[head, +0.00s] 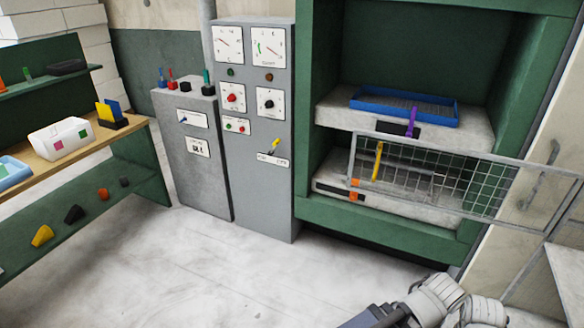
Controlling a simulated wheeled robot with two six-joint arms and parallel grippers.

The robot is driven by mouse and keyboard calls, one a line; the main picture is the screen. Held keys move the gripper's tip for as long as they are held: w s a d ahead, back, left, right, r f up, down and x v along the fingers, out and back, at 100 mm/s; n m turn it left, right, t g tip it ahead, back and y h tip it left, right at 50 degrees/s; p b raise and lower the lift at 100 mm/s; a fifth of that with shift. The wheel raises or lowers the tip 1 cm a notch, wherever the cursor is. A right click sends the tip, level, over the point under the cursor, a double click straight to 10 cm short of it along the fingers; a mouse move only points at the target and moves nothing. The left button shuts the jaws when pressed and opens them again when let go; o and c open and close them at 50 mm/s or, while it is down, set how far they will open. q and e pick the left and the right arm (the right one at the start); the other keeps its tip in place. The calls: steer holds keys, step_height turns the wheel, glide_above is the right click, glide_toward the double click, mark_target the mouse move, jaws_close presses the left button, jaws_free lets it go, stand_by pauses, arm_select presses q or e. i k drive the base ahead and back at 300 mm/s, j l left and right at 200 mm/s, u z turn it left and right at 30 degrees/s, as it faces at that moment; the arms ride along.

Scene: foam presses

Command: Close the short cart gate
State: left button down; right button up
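A grey wire-mesh gate (448,182) stands in the right part of the head view, across the front of the green press. A yellow handle (377,161) is upright near its left end. Its right end reaches a grey frame (566,212) at the picture's right edge, which looks like part of a cart. The gate appears swung out from that frame; the joint between them is hard to make out. Neither gripper shows. Only white and dark links of one of my arms show at the bottom right, well below the gate.
Behind the gate, the press (312,70) holds a blue tray (405,104) on its upper platen. Grey control cabinets (253,190) stand left of it. A green shelf bench (120,140) is at the left. The pale floor (220,280) in front is clear.

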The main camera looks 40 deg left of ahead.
mark_target(579, 178)
steer(key=i+j+u, duration=0.1)
steer(key=i+j, duration=0.4)
steer(key=i, duration=0.15)
steer(key=i+j, duration=0.1)
steer(key=i, duration=0.5)
